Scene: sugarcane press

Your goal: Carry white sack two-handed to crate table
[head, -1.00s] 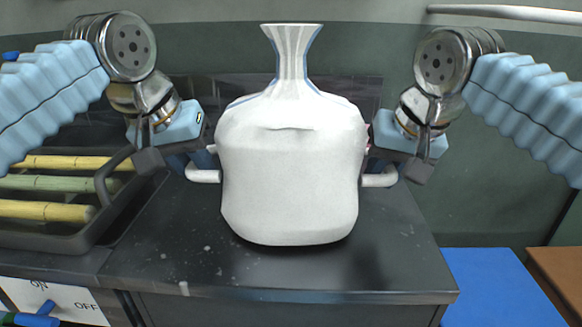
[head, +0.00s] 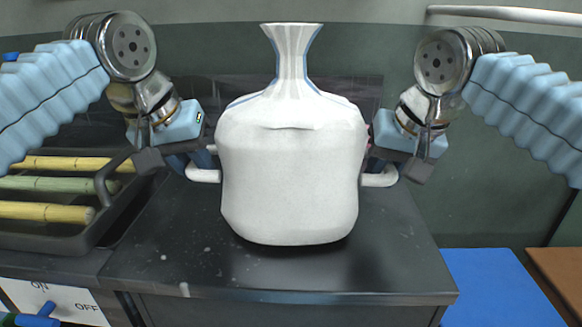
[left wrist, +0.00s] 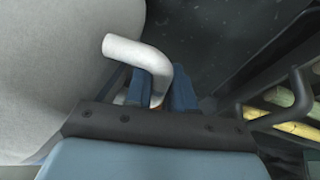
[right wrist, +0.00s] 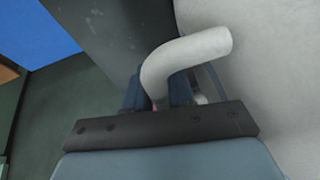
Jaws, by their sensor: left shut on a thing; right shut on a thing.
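The white sack (head: 290,180) is upright over the dark counter, its gathered neck at the top and a curved white handle on each side. A dark shadow lies under it; I cannot tell surely whether its base touches the counter. My left gripper (head: 203,162) is shut on the sack's left handle (head: 203,176), which also shows between the fingers in the left wrist view (left wrist: 142,52). My right gripper (head: 374,165) is shut on the right handle (head: 380,180), seen also in the right wrist view (right wrist: 185,55). The fingertips are partly hidden. The crate table cannot be made out.
The dark counter (head: 200,265) has bare room around the sack. A dark tray (head: 90,237) with yellow and green canes (head: 50,212) is at the left. An ON/OFF panel (head: 60,300) is at the front left. A blue surface (head: 490,285) and a brown one (head: 560,275) lie lower right.

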